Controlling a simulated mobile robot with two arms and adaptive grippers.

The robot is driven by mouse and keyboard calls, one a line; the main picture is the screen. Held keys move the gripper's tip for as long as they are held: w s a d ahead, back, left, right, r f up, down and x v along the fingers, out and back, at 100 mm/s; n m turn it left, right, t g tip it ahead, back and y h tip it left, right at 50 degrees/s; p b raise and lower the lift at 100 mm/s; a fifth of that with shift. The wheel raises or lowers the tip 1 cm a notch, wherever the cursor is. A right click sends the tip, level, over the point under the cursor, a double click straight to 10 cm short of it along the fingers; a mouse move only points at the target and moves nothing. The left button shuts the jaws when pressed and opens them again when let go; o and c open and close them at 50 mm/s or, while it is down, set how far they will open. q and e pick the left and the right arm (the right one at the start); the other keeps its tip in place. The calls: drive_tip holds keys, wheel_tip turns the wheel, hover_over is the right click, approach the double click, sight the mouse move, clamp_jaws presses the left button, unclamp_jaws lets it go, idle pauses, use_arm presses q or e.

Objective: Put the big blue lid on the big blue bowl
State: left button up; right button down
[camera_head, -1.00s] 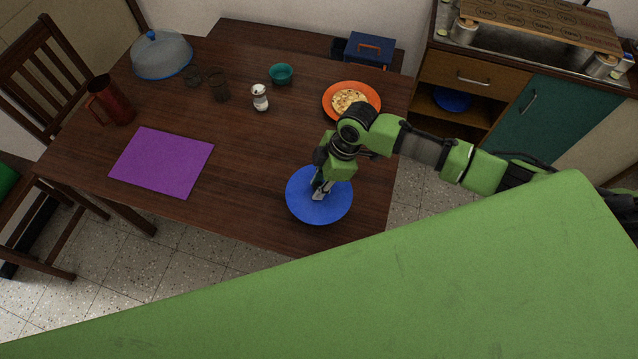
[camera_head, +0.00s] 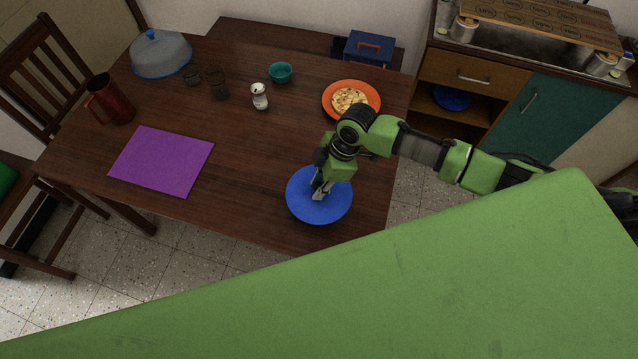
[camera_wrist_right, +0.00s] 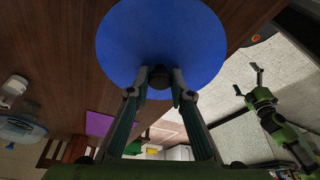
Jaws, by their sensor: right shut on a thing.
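The big blue lid (camera_head: 318,205) is a round blue disc near the table's front right edge. It also shows in the right wrist view (camera_wrist_right: 160,45), with a dark knob (camera_wrist_right: 159,77) at its middle. My right gripper (camera_head: 320,190) is above the lid, its fingers closed on the knob, also in the wrist view (camera_wrist_right: 158,85). I cannot tell whether the big blue bowl is under the lid; the disc hides what is below. My left gripper (camera_wrist_right: 250,82) shows only in the right wrist view, fingers spread and empty.
An orange plate with food (camera_head: 366,88) is behind my right arm. A teal bowl (camera_head: 280,73), a shaker (camera_head: 260,97), dark cups, a red jug (camera_head: 112,103) and a domed cover (camera_head: 161,54) stand farther back. A purple mat (camera_head: 162,162) lies left. A blue dish (camera_head: 453,98) sits in the cabinet.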

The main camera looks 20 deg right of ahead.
drive_tip(key=shift+f, duration=0.4)
drive_tip(key=c, duration=1.7)
unclamp_jaws()
drive_tip(key=v, duration=1.2)
